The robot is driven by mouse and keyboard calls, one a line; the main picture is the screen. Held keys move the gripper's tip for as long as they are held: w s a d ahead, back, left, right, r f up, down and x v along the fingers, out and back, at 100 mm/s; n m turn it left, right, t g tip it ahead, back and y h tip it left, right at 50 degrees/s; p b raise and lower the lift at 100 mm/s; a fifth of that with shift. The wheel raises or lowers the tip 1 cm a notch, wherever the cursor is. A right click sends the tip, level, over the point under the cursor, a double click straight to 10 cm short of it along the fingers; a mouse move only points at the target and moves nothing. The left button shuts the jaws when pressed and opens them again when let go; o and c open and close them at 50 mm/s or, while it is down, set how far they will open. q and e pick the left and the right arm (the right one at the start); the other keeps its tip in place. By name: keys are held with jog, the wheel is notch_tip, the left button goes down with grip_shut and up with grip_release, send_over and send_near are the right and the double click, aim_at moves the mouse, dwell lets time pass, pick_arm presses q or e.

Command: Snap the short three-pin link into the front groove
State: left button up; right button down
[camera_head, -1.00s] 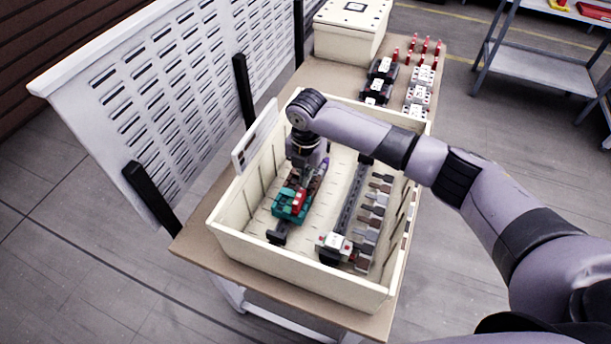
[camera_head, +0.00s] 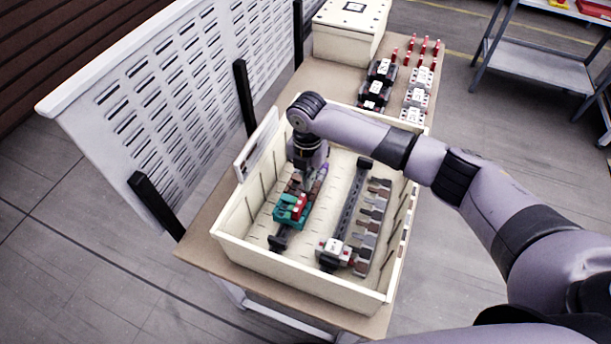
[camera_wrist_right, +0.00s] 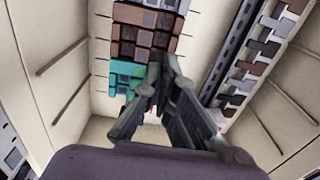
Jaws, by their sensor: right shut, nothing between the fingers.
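My right gripper (camera_head: 308,184) reaches down into the cream bin, over the dark assembly on its left side. Its fingers are shut and empty in the wrist view (camera_wrist_right: 160,68). A teal block (camera_head: 288,214) with a red piece (camera_head: 301,203) on top sits on the assembly just in front of the gripper. The teal block also shows in the wrist view (camera_wrist_right: 125,76), beside brown and dark blocks (camera_wrist_right: 146,38). I cannot tell which piece is the short three-pin link, and the front groove is not clearly visible. My left gripper is out of view.
The bin (camera_head: 330,285) has high walls. A dark rail with grey and brown tabs (camera_head: 376,209) lies on its right, with a white block with red dots (camera_head: 335,249) at its near end. Black and white blocks and red pegs (camera_head: 425,46) stand behind.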

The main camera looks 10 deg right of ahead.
notch_tip(320, 180, up, 15)
jog(key=p, duration=0.7)
jog(key=shift+w+r, duration=0.2)
jog(key=shift+w, duration=0.1)
jog(key=shift+d, duration=0.1)
